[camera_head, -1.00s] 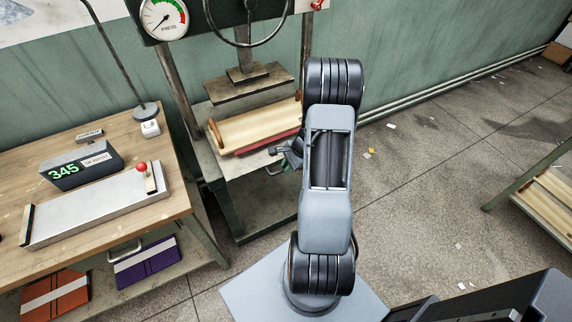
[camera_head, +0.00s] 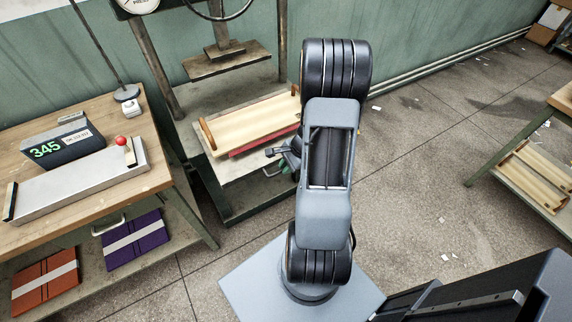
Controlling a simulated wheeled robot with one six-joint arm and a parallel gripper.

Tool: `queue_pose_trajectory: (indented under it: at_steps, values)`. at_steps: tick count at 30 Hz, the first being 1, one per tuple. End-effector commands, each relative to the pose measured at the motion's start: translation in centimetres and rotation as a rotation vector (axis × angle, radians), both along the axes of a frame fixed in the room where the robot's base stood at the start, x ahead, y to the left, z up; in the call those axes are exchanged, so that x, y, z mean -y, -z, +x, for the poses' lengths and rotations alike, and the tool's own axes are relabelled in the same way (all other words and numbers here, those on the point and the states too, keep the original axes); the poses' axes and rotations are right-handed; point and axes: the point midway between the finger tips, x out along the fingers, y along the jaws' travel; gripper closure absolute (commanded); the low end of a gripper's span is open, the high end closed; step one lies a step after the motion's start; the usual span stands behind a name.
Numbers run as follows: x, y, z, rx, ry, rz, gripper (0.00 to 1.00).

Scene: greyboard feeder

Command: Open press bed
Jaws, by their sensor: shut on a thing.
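The press bed (camera_head: 238,166) is a pale flat plate low in the press, sticking out toward me from under the upper platen (camera_head: 228,62). On it lie a cream board with wooden end strips (camera_head: 245,125) and a red layer (camera_head: 262,143) beneath it. My gripper (camera_head: 279,153) is at the bed's front right and is shut on the bed's front part. My arm hides its right side, and the exact grip is too small to make out. The platen is raised, with clear space above the board.
A shelf of boards (camera_head: 540,175) stands at the right.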

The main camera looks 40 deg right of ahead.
Motion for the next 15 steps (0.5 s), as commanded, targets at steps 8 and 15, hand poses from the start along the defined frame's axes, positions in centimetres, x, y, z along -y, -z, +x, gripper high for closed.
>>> queue_pose_trajectory:
  at_steps: [8, 15]
  values:
    - [0.16, -0.04, 0.03, 0.002, 0.001, -0.005, 1.0]
    - [0.12, -0.03, 0.02, 0.001, 0.001, -0.003, 0.63]
